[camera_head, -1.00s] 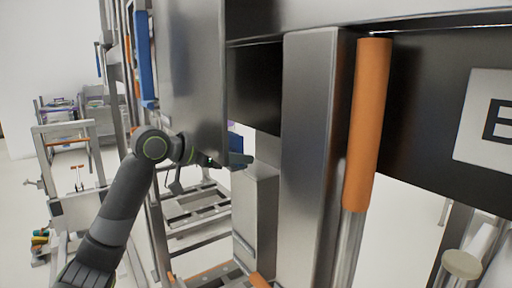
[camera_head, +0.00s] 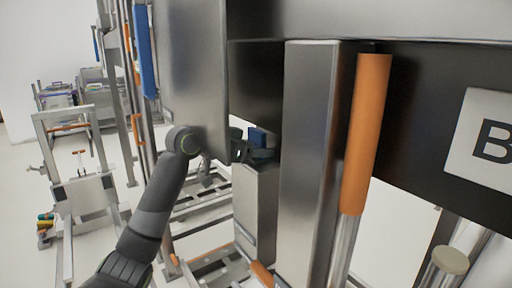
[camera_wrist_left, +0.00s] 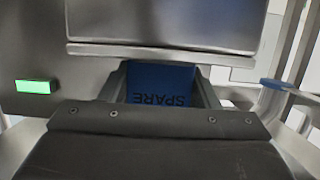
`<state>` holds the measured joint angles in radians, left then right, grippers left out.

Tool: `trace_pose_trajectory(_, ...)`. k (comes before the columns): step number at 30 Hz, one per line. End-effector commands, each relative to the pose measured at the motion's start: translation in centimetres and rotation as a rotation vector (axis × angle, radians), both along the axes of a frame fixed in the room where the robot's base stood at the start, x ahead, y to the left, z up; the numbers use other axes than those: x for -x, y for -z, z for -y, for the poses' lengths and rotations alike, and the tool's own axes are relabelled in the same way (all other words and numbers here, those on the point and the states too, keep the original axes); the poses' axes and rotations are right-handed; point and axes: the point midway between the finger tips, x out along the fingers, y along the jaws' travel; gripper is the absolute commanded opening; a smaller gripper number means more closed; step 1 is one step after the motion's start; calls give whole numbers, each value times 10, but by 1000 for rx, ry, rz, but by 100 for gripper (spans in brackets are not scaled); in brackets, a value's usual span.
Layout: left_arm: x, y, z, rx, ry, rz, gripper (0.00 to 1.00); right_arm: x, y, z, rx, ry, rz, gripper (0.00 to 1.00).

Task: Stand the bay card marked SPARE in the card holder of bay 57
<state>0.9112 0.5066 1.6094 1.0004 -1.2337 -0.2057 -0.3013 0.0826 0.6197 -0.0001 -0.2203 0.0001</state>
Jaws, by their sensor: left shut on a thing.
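The blue bay card (camera_wrist_left: 160,83) shows between my left gripper's fingers in the left wrist view, its word SPARE upside down. In the head view a small blue piece of the card (camera_head: 260,138) shows at the tip of my left gripper (camera_head: 254,150). My left gripper is shut on the card, just above a steel box-shaped post (camera_head: 256,200) and beside the large grey panel. I cannot tell whether the card touches anything beyond the fingers. No card holder or number 57 can be made out. My right gripper is not in view.
A large grey panel (camera_head: 196,70) stands close to my left wrist. A steel upright (camera_head: 306,160) and an orange-sleeved pole (camera_head: 366,130) stand to the right. A white sign (camera_head: 485,142) shows a "B". A green light (camera_wrist_left: 36,87) shows in the wrist view.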

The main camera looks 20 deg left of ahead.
Motion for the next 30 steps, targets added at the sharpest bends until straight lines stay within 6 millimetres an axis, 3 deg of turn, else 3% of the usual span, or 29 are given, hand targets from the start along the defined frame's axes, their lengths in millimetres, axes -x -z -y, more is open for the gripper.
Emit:
trace_pose_trajectory(2, 0, 2, 0, 1, 0, 1, 28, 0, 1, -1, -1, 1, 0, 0)
trace_pose_trajectory(3, 0, 2, 0, 0, 0, 0, 60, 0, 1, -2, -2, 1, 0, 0)
trace_pose_trajectory(7, 0, 2, 0, 0, 0, 0, 77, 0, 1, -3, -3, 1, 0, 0)
trace_pose_trajectory(20, 5, -2, -5, -1, -1, 4, 78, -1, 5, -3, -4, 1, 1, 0)
trace_pose_trajectory(30, 49, -16, -40, -6, -3, 3, 78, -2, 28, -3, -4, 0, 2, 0)
